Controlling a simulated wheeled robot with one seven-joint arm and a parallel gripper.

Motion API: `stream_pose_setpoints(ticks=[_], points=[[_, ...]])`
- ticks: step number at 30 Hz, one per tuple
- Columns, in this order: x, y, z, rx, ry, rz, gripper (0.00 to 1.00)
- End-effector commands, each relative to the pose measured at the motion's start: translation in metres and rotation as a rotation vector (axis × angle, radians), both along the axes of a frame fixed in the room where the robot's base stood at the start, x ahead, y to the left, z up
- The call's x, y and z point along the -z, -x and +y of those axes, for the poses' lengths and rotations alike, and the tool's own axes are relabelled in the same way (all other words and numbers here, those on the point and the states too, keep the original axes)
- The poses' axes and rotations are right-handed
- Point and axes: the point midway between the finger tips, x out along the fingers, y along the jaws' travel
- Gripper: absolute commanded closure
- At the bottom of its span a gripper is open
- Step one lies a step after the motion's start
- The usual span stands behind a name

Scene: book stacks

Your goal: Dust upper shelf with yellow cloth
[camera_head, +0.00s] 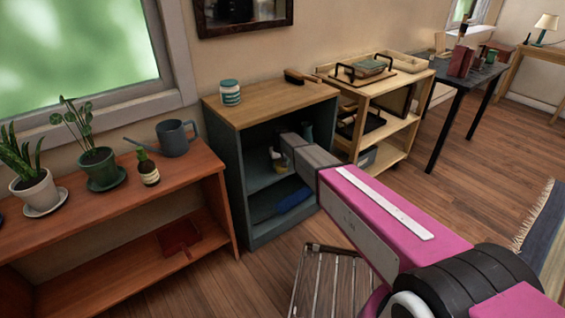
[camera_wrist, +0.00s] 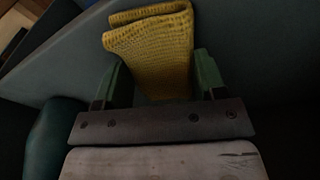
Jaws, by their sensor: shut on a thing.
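The yellow cloth (camera_wrist: 150,45) is folded and pinched between the green fingers of my gripper (camera_wrist: 160,75) in the wrist view. It sticks out past the fingertips, near a grey-blue panel. In the head view my arm reaches into the open front of the grey-blue cabinet (camera_head: 226,150). The upper shelf (camera_head: 258,180) inside is partly hidden by the arm and in shadow.
A dark green object (camera_head: 307,131) stands inside the cabinet at right; a blue item (camera_head: 292,200) lies lower down. A jar (camera_head: 230,93) and a brush (camera_head: 300,77) are on top. A metal rack (camera_head: 325,285) stands below my arm. A wooden cart (camera_head: 400,140) is at right.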

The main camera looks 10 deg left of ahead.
Motion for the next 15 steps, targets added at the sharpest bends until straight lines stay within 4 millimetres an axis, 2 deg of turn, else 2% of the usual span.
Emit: stream_pose_setpoints(ticks=[4,15], points=[[0.0013,0.0083,0.0068,0.0,-0.001,0.002,0.55],[-0.0001,0.009,0.0074,0.001,-0.002,0.004,0.55]])
